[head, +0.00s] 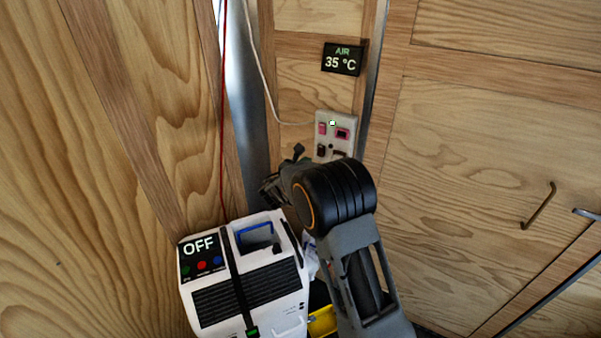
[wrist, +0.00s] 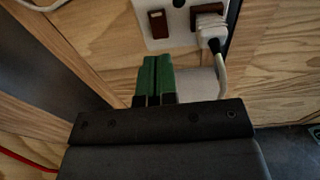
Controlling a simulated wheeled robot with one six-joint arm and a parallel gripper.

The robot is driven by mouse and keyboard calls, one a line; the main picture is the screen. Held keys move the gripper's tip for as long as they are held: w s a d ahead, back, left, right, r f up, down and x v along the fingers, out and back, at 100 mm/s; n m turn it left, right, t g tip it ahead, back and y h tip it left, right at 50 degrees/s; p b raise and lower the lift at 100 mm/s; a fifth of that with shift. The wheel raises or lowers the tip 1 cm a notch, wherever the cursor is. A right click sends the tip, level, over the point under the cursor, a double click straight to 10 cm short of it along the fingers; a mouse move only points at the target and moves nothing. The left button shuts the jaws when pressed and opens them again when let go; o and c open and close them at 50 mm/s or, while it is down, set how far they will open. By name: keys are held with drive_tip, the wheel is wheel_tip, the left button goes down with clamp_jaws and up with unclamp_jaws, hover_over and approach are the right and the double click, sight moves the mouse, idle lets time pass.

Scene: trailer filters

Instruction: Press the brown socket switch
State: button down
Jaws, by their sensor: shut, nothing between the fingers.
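The white socket panel (head: 348,121) is on the wood wall. It has a pink-red switch (head: 322,128) and pink-red socket (head: 342,133) above, and a brown switch (head: 320,150) and brown socket (head: 340,154) below. In the wrist view the brown switch (wrist: 158,24) is in clear sight beside the brown socket (wrist: 207,9), which holds a white plug (wrist: 213,34). My gripper (wrist: 155,60) has green fingertips, shut together and empty. They show just below the brown switch in the picture, apart from it. In the head view my arm hides part of the panel's lower edge.
A white unit (head: 248,300) with an OFF display (head: 198,246) stands at lower left. A display (head: 342,59) above the panel reads AIR 35 °C. A red cord (head: 222,130) and a white cable (head: 265,80) hang on the left. A metal strip (head: 245,110) runs upright beside them.

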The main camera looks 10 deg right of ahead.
drive_tip(key=v, duration=0.4)
drive_tip(key=shift+s+a, duration=0.1)
idle(0.3)
drive_tip(key=s+d+f+m+g+y, duration=0.25)
drive_tip(key=s+m+g, duration=0.25)
drive_tip(key=s+m, duration=0.3)
drive_tip(key=s+d+f+m+g+y, duration=0.1)
drive_tip(key=s+f+m+g, duration=0.2)
drive_tip(key=s+m+g, duration=0.35)
drive_tip(key=s+a+r+m+t+y+p, duration=0.1)
drive_tip(key=s+r+m+y, duration=0.3)
drive_tip(key=s, duration=0.4)
drive_tip(key=s+a+r+m+t+y+p, duration=0.1)
drive_tip(key=s+a+r+m+y+p, duration=0.1)
drive_tip(key=s+r+m+y, duration=0.2)
drive_tip(key=shift+s+a+r+m, duration=0.35)
drive_tip(key=shift+s+r+m, duration=0.7)
drive_tip(key=shift+s+m, duration=1.5)
